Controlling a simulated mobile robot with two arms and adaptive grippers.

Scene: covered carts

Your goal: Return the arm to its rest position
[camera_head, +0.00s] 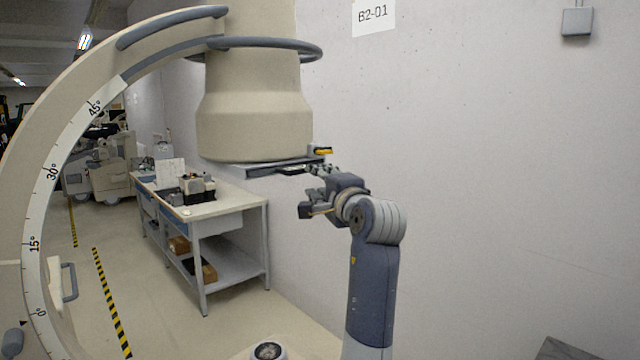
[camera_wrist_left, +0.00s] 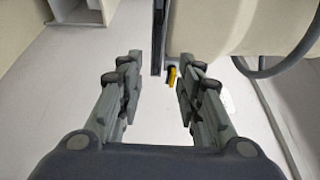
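My left gripper (camera_head: 309,192) is raised on its grey-blue arm, right of the picture's middle in the head view. It is just below and beside the right end of a flat dark plate (camera_head: 275,169) under a beige cylindrical machine head (camera_head: 253,110). In the left wrist view the two fingers of my left gripper (camera_wrist_left: 160,88) stand apart with nothing held between them. A yellow tab (camera_wrist_left: 171,76) and the dark plate edge (camera_wrist_left: 160,35) show beyond the fingertips. The yellow tab also shows in the head view (camera_head: 322,151). My right gripper is not in view.
A large curved arm with degree marks (camera_head: 48,175) fills the left. A workbench (camera_head: 230,205) with boxes stands behind, left of my arm. A plain wall (camera_head: 500,180) with a "B2-01" sign (camera_head: 373,16) stands behind and to the right. Yellow-black tape (camera_head: 112,300) marks the floor.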

